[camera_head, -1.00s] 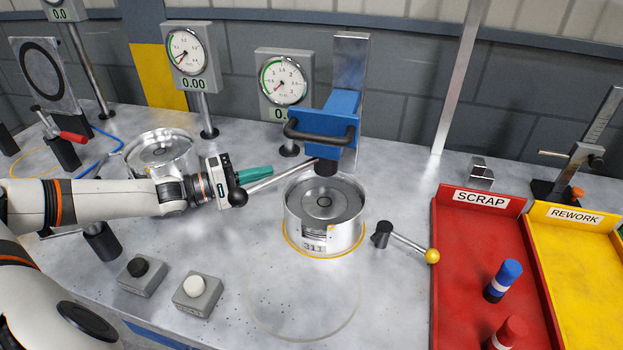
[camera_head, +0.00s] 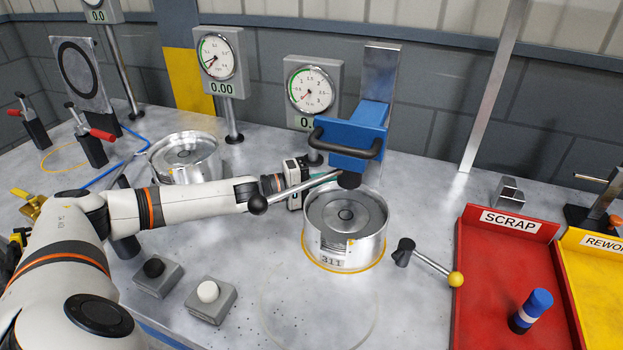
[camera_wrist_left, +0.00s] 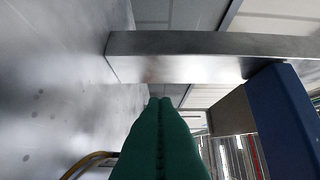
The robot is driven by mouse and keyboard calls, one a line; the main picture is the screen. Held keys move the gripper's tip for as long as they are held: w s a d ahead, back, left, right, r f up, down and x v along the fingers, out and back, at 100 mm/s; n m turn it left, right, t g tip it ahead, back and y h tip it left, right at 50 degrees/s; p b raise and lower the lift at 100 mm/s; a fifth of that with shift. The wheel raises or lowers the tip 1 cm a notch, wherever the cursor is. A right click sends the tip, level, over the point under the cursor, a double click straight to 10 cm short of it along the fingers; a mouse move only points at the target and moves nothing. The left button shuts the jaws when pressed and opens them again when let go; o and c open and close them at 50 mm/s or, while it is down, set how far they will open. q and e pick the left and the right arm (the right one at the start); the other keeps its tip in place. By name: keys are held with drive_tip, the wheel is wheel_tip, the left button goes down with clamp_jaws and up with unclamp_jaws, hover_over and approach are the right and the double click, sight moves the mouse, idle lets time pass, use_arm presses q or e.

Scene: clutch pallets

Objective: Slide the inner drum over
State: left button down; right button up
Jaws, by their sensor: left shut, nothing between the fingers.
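A silver drum marked 311 (camera_head: 345,246) stands upright inside a yellow ring on the bench, below the blue press head (camera_head: 350,140). A second silver drum (camera_head: 185,158) stands farther back at the left. I cannot tell from the pictures which one is the inner drum. My left gripper (camera_head: 332,177) reaches behind the press's lever bar, at the back left of the drum marked 311. Its green fingers are partly hidden by the bar. In the left wrist view the fingers (camera_wrist_left: 158,102) are shut together, empty, near a metal post (camera_wrist_left: 190,58). My right gripper is out of view.
Two button boxes (camera_head: 212,300) sit at the front left. A yellow-knobbed lever (camera_head: 430,262) stands right of the drum, then a red SCRAP tray (camera_head: 500,262) and a yellow REWORK tray (camera_head: 592,262). The bench in front of the drum is clear, with a faint ring outline.

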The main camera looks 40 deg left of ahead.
sight(323, 189)
use_arm(q)
drive_tip(key=shift+s+d+p, duration=0.15)
drive_tip(key=shift+s+d, duration=0.1)
drive_tip(key=shift+s, duration=0.75)
drive_tip(key=shift+s+d+p, duration=0.15)
drive_tip(key=shift+s+d, duration=0.1)
drive_tip(key=shift+s, duration=0.75)
